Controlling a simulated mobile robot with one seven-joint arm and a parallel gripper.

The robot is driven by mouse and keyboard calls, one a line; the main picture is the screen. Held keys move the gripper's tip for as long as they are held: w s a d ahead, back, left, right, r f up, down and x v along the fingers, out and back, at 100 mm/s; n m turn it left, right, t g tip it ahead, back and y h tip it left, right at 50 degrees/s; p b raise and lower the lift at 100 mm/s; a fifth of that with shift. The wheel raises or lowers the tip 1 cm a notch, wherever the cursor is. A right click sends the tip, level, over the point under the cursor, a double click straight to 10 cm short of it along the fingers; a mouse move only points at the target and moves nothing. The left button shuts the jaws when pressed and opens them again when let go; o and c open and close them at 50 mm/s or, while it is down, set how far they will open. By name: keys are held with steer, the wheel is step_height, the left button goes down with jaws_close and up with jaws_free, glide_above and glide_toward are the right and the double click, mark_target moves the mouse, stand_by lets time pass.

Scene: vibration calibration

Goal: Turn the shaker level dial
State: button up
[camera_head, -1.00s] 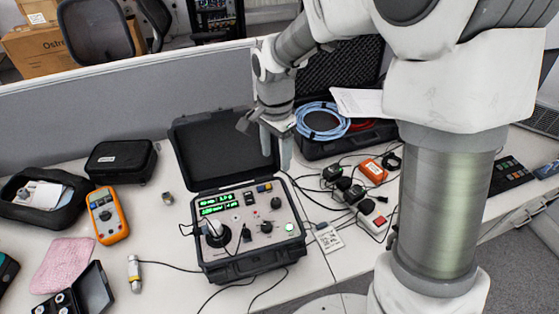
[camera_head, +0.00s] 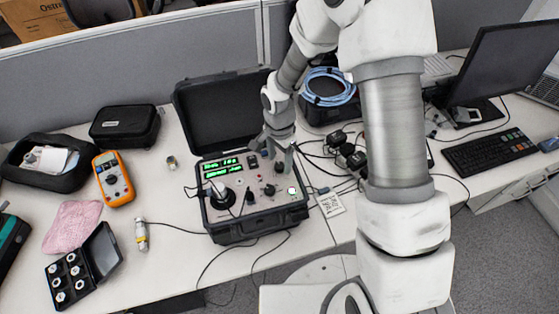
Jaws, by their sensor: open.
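The shaker calibrator is an open black case (camera_head: 262,230) with a grey panel, green displays (camera_head: 222,167) and several knobs. One black knob (camera_head: 270,189) sits at the right of the panel and another (camera_head: 249,197) near its middle; I cannot tell which is the level dial. A large dark round shaker head (camera_head: 221,197) stands at the panel's left. My gripper (camera_head: 275,160) is open, fingers pointing down over the panel's upper right part, close to the knobs. Whether a finger touches the panel cannot be told. The gripper hides part of the panel's back right.
An orange multimeter (camera_head: 114,178), a black pouch (camera_head: 125,126) and a sensor with cable (camera_head: 141,236) lie to the left. Cables and power adapters (camera_head: 350,155) crowd the right.

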steer(key=shift+f, duration=0.65)
jaws_close()
